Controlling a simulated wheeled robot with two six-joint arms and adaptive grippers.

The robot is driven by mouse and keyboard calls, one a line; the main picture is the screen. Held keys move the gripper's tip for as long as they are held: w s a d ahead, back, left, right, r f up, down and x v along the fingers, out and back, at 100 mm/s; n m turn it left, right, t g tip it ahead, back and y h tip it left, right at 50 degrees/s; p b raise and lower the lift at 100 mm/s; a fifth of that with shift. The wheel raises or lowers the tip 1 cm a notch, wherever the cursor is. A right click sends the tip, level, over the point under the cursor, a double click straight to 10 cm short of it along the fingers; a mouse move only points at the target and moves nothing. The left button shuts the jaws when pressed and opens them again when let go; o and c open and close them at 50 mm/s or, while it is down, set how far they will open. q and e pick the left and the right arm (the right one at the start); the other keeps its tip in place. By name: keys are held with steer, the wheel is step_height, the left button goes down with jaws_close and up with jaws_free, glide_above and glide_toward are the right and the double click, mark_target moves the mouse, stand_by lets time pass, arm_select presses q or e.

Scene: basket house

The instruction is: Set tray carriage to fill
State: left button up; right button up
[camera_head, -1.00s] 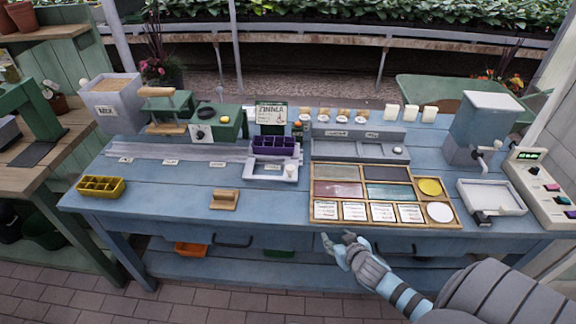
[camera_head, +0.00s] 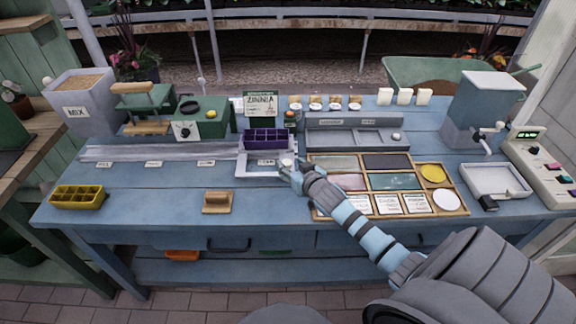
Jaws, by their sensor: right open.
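The white tray carriage (camera_head: 249,170) sits at the right end of the grey rail (camera_head: 160,151) on the blue bench. A purple cell tray (camera_head: 266,138) rests on it. A pale round knob (camera_head: 287,162) is at the carriage's right side. My right gripper (camera_head: 289,167) is open at this knob; I cannot tell whether it touches it. Small labels (camera_head: 153,164) run along the rail's front edge, too small to read. My left gripper is not in view.
The mix hopper (camera_head: 78,115) and a green press (camera_head: 144,107) stand behind the rail at left. A yellow cell tray (camera_head: 77,197) and a wooden block (camera_head: 217,202) lie in front. A wooden sorting tray (camera_head: 461,202) lies beneath my right forearm.

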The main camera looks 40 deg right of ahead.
mark_target(287, 163)
steer(key=b+x, duration=0.1)
steer(key=x, duration=0.4)
steer(key=shift+s+f, duration=0.1)
steer(key=shift+f, duration=0.1)
steer(key=shift+s+r, duration=0.15)
steer(key=shift+r, duration=0.05)
steer(key=shift+c, duration=1)
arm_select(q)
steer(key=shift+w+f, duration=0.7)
arm_select(e)
jaws_close()
